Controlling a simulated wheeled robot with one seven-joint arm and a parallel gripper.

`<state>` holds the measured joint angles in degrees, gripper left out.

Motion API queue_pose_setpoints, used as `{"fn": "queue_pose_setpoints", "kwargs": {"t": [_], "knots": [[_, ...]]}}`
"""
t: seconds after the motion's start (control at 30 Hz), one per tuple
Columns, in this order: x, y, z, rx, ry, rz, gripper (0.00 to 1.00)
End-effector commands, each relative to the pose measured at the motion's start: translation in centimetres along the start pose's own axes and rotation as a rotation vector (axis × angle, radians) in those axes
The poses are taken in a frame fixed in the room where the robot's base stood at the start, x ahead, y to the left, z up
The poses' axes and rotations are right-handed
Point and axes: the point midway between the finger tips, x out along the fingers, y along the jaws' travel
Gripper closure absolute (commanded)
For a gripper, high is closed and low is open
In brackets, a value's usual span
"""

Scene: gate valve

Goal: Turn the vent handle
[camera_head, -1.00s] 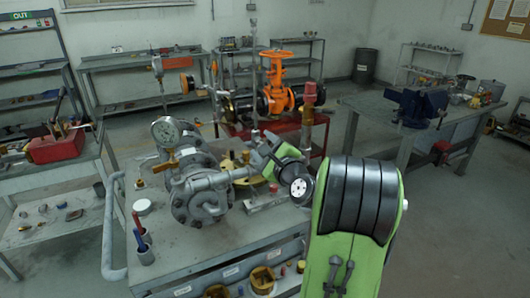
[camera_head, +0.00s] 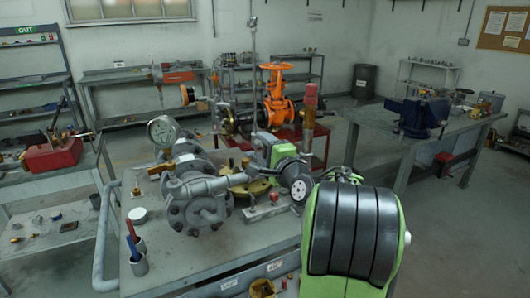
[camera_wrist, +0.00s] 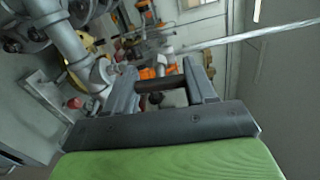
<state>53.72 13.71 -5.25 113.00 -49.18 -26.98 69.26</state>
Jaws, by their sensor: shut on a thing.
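I cannot tell for sure whether this bar is the vent handle. In the head view, the fingers are hidden; my green and black wrist is by the grey valve assembly (camera_head: 197,203) on the bench. A brass disc (camera_wrist: 82,70) and a light pipe (camera_wrist: 70,45) lie to the left of the fingers in the wrist view. A small yellow lever (camera_head: 161,168) sits on the assembly's left side.
A round gauge (camera_head: 162,130) stands on the assembly. An orange handwheel valve (camera_head: 276,95) stands behind. A cup with pens (camera_head: 138,262) is near the bench's front. A side bench with a blue vise (camera_head: 424,115) is at right.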

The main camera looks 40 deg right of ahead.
Motion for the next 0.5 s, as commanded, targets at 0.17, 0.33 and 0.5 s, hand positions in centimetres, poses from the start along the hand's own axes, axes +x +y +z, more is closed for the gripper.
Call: {"fn": "queue_pose_setpoints", "kwargs": {"t": [0.17,0.33,0.5], "knots": [[0.00,0.16,0.02,-0.004,-0.001,0.005,0.75],[0.00,0.17,0.02,-0.003,-0.001,0.005,0.75],[0.01,0.16,0.02,-0.003,-0.001,0.005,0.29]]}}
